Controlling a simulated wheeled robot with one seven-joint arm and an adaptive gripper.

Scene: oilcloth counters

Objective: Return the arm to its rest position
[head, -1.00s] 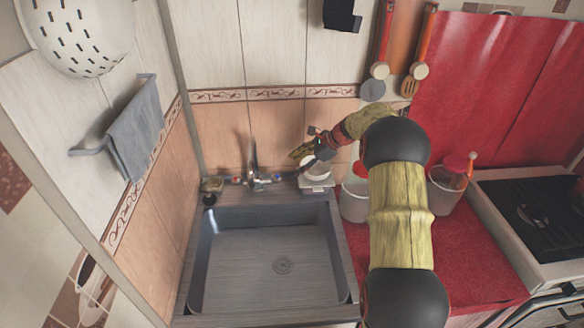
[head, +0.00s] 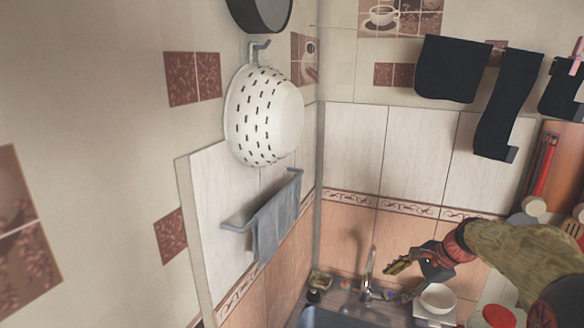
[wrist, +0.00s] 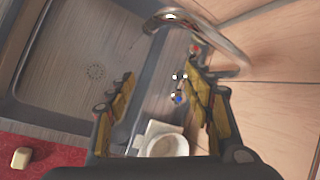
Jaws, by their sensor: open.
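My gripper (head: 405,264) is open and empty in the head view, in front of the tiled back wall, just right of the tap. My arm reaches in from the right edge of that view. In the wrist view my gripper (wrist: 162,115) shows its yellow finger pads spread wide apart. A white bowl (head: 438,298) stands below and right of the gripper; it also shows between the fingers in the wrist view (wrist: 167,146). The gripper does not touch it.
The tap (wrist: 200,35) rises close by over the sink (wrist: 75,70). A grey towel (head: 277,222) hangs on a wall rail, with a white colander (head: 263,115) above. Dark cloths (head: 452,68) hang at upper right. A small yellowish block (wrist: 21,157) lies on the red counter.

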